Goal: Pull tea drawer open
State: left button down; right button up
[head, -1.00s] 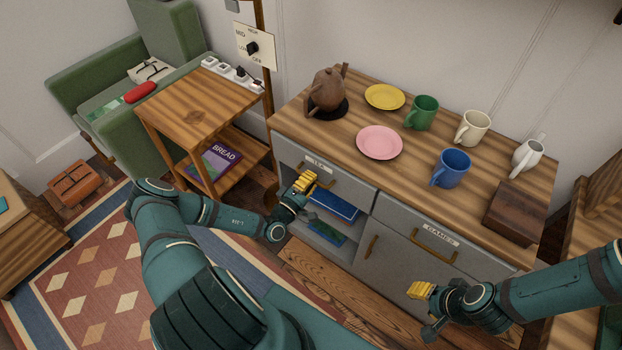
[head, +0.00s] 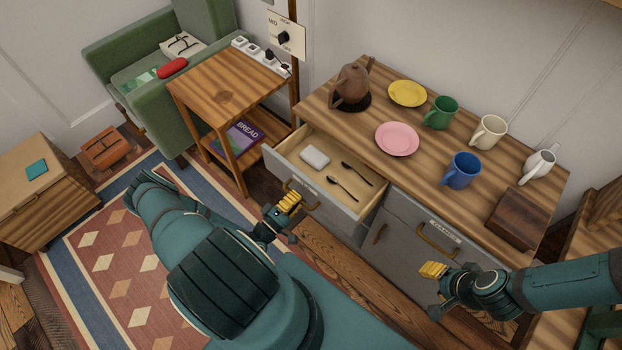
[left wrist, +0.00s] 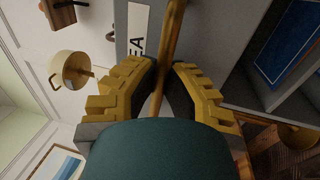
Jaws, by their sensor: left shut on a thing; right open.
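The tea drawer (head: 368,208) stands pulled out from the left part of the grey cabinet in the head view. Inside it are a pale rectangular block (head: 315,158) and two dark spoon-like utensils (head: 342,188). My left gripper (head: 290,203) is at the drawer's front, shut on its brass handle (head: 303,196). The left wrist view shows the handle (left wrist: 170,40) between the yellow fingers, beside a label partly reading "TEA" (left wrist: 137,40). My right gripper (head: 433,271) is open and empty, in front of the games drawer (head: 418,217).
On the cabinet top (head: 345,118) are a brown teapot (head: 354,82), yellow plate (head: 407,93), pink plate (head: 397,139), several mugs, a white jug (head: 539,166) and a dark wooden box (head: 517,217). A side table (head: 225,90) stands left of the cabinet.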

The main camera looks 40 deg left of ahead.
pick_arm(q)
jog(key=shift+r+p+v, duration=0.15)
jog(key=shift+r+v, duration=0.05)
jog(key=shift+v, duration=0.75)
jog(key=shift+r+p+v, duration=0.15)
jog(key=shift+p+v, duration=0.05)
jog(key=shift+v, duration=0.7)
jog(key=shift+r+p+v, duration=0.15)
jog(key=shift+r+v, duration=0.05)
jog(key=shift+v, duration=0.75)
jog(key=shift+s+a, duration=0.1)
jog(key=c, duration=1)
grip_release()
jog(key=v, duration=1.2)
